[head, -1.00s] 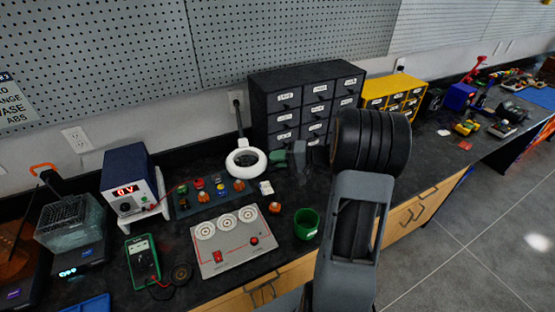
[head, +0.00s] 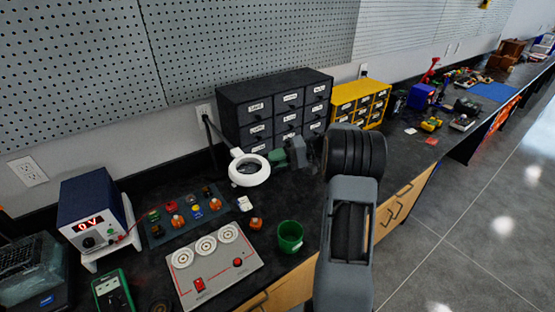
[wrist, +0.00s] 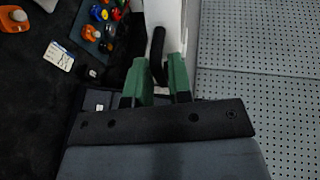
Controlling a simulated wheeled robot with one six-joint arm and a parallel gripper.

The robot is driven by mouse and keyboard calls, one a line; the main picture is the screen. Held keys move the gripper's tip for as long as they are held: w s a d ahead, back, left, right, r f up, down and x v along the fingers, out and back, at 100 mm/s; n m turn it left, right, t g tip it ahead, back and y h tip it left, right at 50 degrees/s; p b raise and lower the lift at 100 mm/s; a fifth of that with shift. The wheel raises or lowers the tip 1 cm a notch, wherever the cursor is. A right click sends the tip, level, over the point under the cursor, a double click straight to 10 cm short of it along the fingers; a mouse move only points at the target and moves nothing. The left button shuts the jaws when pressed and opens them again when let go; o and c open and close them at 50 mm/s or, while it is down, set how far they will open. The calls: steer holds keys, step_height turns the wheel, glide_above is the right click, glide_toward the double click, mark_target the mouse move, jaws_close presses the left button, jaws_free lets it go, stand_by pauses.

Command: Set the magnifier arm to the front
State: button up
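The magnifier (head: 250,169) is a white ring head with a dark lens, on a thin black arm (head: 218,136) that rises from the back of the bench by the wall. Its head hangs over the bench in front of the black drawer cabinet. My gripper (head: 274,160) is just right of the white ring, with its green fingers towards it. In the wrist view my gripper (wrist: 158,82) shows two green fingers apart. A dark curved bar (wrist: 157,48) shows at the gap between them; I cannot tell whether it is the magnifier arm or whether anything touches.
The black drawer cabinet (head: 262,103) stands close behind my gripper, with a yellow drawer cabinet (head: 349,104) to its right. A knob panel (head: 187,213), grey panel (head: 217,266), green cup (head: 290,236) and power supply (head: 95,211) stand on the bench. The floor at right is clear.

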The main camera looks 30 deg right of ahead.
steer(key=shift+o, duration=1.3)
steer(key=shift+d, duration=0.1)
steer(key=b+v, duration=0.2)
steer(key=v, duration=1.2)
